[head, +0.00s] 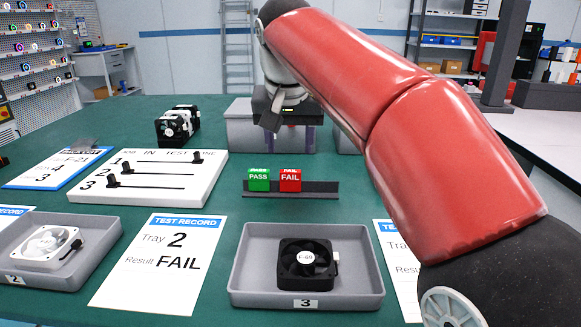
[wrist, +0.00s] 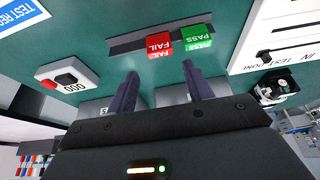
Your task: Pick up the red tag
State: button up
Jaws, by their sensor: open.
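The red tag (head: 290,180), marked FAIL, stands upright in a dark rack beside the green PASS tag (head: 258,180). In the wrist view the red tag (wrist: 158,46) shows upside down, with the green tag (wrist: 197,38) to its right. My gripper (head: 285,140) hangs behind the rack in the head view, fingers down. In the wrist view my gripper (wrist: 160,72) has its two dark fingers spread wide with nothing between them. The red tag lies beyond the fingertips, roughly in line with the gap, apart from both fingers.
The dark rack (head: 325,189) has an empty right part. A grey tray (head: 245,290) with a black fan stands in front. A white job board (head: 200,180) lies left. Grey boxes (head: 240,130) stand behind. A counter with buttons (wrist: 62,78) shows in the wrist view.

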aim_at(290, 171)
jog(key=b+x, duration=0.1)
jog(key=x, duration=0.6)
jog(key=shift+w+f+b, duration=0.25)
jog(key=shift+b, duration=0.05)
jog(key=c, duration=0.7)
